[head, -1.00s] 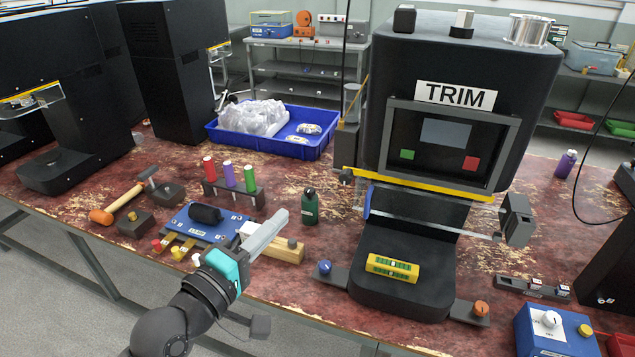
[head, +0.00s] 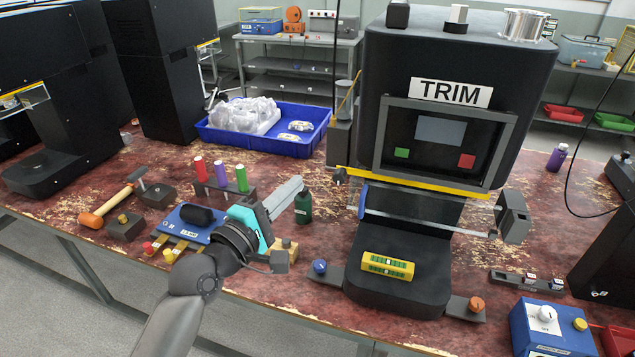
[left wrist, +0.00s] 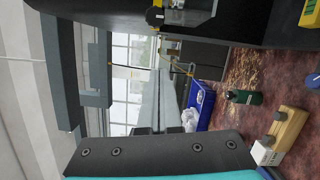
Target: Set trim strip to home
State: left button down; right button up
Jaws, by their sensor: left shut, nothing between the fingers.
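A dark strip (head: 527,284) with a few small pale-and-red rocker switches lies on the bench to the right of the machine labelled TRIM (head: 450,92). I cannot read its marks or tell the switch positions. My left gripper (head: 298,184) is shut and empty, above the bench left of the machine. Its fingers point up and right, close to the green bottle (head: 303,208) in the picture; they also show in the left wrist view (left wrist: 160,100). The gripper is well left of the strip. My right gripper is not in view.
A yellow-green level-like block (head: 387,266) sits on the machine's base. A blue control box (head: 540,330) with knobs stands at front right. A blue tray (head: 318,140) of clear bags stands behind. A hammer (head: 115,200) and a blue fixture (head: 180,222) lie left.

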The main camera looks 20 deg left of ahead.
aim_at(342, 184)
pick_arm(q)
jog(key=d, duration=0.1)
jog(key=w+d, duration=0.1)
jog(key=d, duration=0.1)
jog(key=d+p, duration=0.1)
jog(key=shift+w+d+r, duration=0.2)
jog(key=shift+r, duration=0.2)
jog(key=d+p, duration=0.2)
jog(key=d, duration=0.1)
jog(key=shift+d, duration=0.25)
dwell(0.3)
